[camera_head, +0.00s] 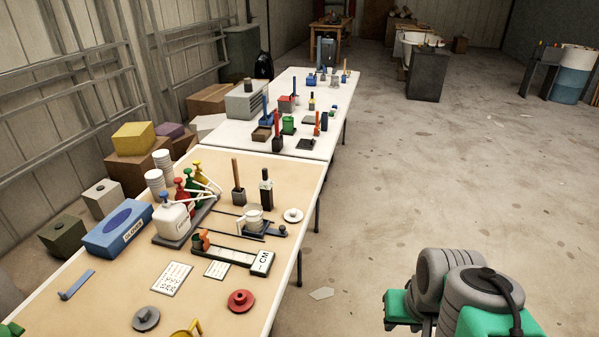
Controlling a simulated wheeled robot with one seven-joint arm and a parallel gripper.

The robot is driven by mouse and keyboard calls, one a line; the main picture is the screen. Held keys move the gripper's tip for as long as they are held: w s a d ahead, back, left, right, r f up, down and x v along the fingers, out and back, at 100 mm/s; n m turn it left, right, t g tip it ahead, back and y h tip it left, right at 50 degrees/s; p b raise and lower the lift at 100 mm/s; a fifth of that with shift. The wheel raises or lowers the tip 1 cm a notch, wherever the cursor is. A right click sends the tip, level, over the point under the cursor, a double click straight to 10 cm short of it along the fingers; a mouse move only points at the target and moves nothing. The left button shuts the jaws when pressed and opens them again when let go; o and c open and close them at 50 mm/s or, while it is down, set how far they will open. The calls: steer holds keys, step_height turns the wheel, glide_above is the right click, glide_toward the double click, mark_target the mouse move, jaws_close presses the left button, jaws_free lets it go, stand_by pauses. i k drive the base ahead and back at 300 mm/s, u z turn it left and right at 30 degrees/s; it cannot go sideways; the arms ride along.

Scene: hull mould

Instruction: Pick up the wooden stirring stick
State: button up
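An upright brown stick (235,172), which looks like the wooden stirring stick, stands in a small dark holder (239,197) on the near table (120,275). Its lower end is hidden inside the holder. A dark bottle (266,192) stands just right of it, and pump bottles stand to its left. Grey and green links of my arm show at the lower right, over the floor and well apart from the stick. My gripper's fingers are not in view.
White pump bottle (173,218), a blue glove box (118,230), a white cup (254,219) and a scale marked CM (262,262) share the near table. A second table (340,97) with several tools adjoins behind. The floor (430,180) to the right is largely clear.

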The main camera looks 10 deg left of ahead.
mark_target(238, 190)
steer(key=z, duration=0.15)
steer(key=i, duration=4.4)
steer(key=u, duration=5.6)
steer(key=i, duration=1)
